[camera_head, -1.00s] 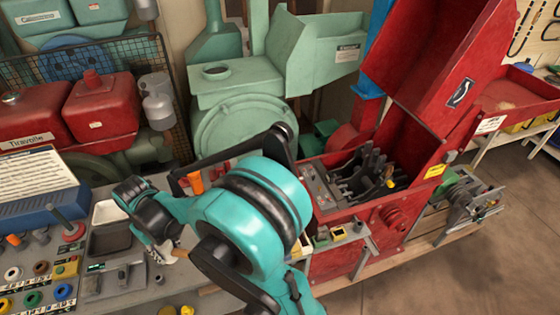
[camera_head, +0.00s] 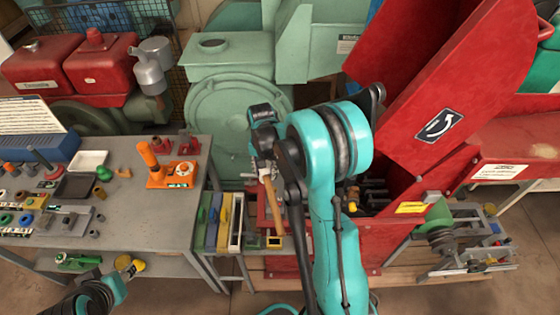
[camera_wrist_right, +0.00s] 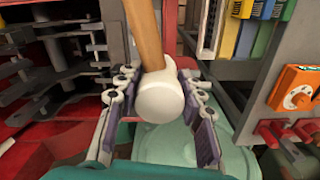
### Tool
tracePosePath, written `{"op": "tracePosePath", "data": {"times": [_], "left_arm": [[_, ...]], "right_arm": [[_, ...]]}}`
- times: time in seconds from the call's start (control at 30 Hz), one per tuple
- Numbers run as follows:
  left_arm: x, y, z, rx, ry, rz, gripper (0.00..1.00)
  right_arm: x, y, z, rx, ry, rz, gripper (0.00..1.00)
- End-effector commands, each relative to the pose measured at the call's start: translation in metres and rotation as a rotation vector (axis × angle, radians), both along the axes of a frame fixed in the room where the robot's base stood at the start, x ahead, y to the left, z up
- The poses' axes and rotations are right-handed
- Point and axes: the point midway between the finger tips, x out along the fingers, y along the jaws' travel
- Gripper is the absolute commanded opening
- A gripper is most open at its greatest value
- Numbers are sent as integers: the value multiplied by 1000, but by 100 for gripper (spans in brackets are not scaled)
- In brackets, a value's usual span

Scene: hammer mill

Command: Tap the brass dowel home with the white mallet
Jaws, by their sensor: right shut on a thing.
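My right gripper (camera_head: 262,163) is shut on the white mallet, in front of the green machine and left of the red mill (camera_head: 408,190). In the right wrist view the mallet's white head (camera_wrist_right: 160,97) sits between the fingers, and its wooden handle (camera_wrist_right: 146,35) runs up out of the picture. In the head view the wooden handle (camera_head: 273,204) slants downward. I cannot make out the brass dowel for certain; a small yellow spot (camera_head: 352,207) shows in the mill opening, partly hidden by my right arm. Part of my left arm shows at the bottom left; its fingers are not visible.
A grey bench (camera_head: 128,218) at left holds small parts, trays and an orange-handled tool (camera_head: 160,168). Coloured bins (camera_head: 222,222) stand between bench and mill. The mill's raised red cover (camera_head: 450,90) slants up at right. A green machine (camera_head: 236,120) stands behind.

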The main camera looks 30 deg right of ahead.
Motion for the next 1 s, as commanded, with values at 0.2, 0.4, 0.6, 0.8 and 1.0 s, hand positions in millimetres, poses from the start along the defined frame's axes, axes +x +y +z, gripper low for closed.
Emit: {"op": "tracePosePath", "data": {"times": [0.2, 0.4, 0.6, 0.8, 1.0], "left_arm": [[0, 0, 7, 0, 0, 0, 40], [0, 0, 1, 0, 0, 0, 40], [0, 0, -10, 0, 0, 0, 40], [0, 0, -24, 0, 0, 0, 40], [0, 0, -33, 0, 0, 0, 40]], "right_arm": [[8, -37, -11, 0, 2, -223, 0], [8, -37, -20, 0, 2, -231, 0], [8, -37, -38, 0, 2, -229, 0], [8, -37, -58, 0, 2, -228, 0], [8, -37, -75, 0, 2, -227, 0]]}}
